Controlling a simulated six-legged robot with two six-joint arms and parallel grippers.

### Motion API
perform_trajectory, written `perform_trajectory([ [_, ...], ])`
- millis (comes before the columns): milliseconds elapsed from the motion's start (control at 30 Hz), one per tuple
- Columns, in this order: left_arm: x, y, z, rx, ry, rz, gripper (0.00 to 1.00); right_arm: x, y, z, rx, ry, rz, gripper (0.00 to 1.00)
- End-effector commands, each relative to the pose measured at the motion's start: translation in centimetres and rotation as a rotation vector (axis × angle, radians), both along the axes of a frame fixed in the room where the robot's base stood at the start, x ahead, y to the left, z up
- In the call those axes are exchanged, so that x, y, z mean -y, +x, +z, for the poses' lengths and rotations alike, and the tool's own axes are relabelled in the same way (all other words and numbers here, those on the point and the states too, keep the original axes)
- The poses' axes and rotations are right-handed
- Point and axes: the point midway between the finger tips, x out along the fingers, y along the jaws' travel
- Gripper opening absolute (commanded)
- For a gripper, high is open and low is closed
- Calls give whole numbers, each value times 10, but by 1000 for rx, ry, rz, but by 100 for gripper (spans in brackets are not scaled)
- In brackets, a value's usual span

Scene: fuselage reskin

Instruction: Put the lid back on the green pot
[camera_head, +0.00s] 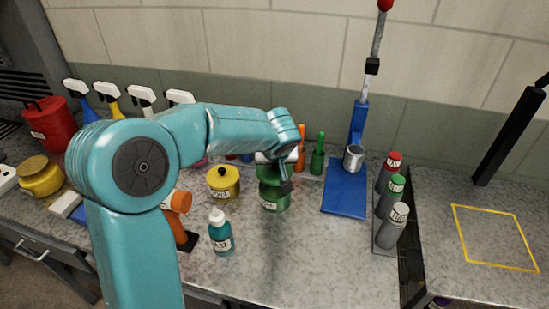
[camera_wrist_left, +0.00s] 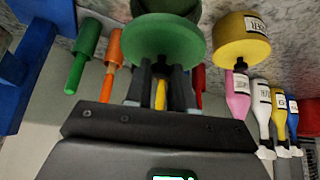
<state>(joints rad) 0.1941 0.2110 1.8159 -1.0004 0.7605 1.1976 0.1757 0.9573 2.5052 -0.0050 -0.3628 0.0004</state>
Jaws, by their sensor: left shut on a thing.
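The green pot (camera_head: 275,201) stands on the worktop in the middle of the head view, with a label on its front. In the left wrist view the pot (camera_wrist_left: 168,6) shows only partly, behind the lid. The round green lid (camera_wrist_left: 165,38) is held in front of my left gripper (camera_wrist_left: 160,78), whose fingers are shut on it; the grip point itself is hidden. In the head view my left gripper (camera_head: 285,179) is over the pot, and the lid (camera_head: 267,173) is at its mouth. I cannot tell whether lid and pot touch. My right gripper is not in view.
A yellow pot (camera_head: 223,183) stands left of the green pot, with a teal bottle (camera_head: 220,233) in front. Orange and green tools (camera_head: 318,155) stand behind. A blue stand (camera_head: 345,195) and several grey cans (camera_head: 391,226) are to the right. The worktop's front middle is clear.

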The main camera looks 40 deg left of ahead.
Motion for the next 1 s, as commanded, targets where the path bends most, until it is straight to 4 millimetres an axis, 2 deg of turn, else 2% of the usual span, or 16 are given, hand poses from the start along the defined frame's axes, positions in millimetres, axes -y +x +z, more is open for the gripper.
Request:
perform_trajectory([
  [300,0,0,-35,-2,-1,-1,0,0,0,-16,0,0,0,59],
  [500,-2,1,-52,2,0,0,0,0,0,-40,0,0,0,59],
  [1000,-3,2,-54,-1,-1,0,0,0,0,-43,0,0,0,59],
])
